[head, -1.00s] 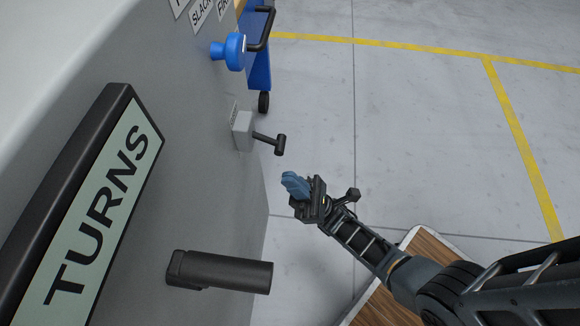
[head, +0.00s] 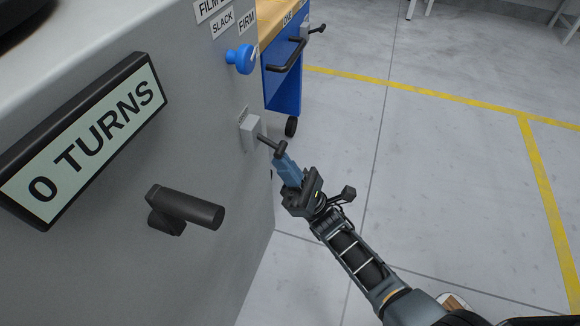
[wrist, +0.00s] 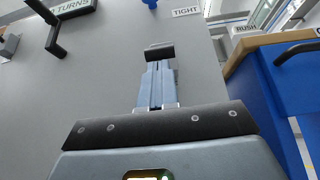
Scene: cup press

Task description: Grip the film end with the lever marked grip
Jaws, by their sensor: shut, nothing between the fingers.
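A small black T-shaped lever (head: 270,146) sticks out from a pale grey box (head: 250,133) on the side of the grey machine. A small label sits above the box, too small to read. My gripper (head: 281,160) is shut and empty, its blue fingertips right at the lever's end; I cannot tell whether they touch. In the wrist view the blue fingers (wrist: 158,75) lie together, and the dark lever head (wrist: 159,52) shows just beyond their tips. The film end is not in view.
A black handle (head: 190,208) juts from the machine at lower left, below a "0 TURNS" display (head: 85,140). A blue knob (head: 243,59) sits above the lever. A blue cart (head: 284,80) stands behind. Floor to the right is clear.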

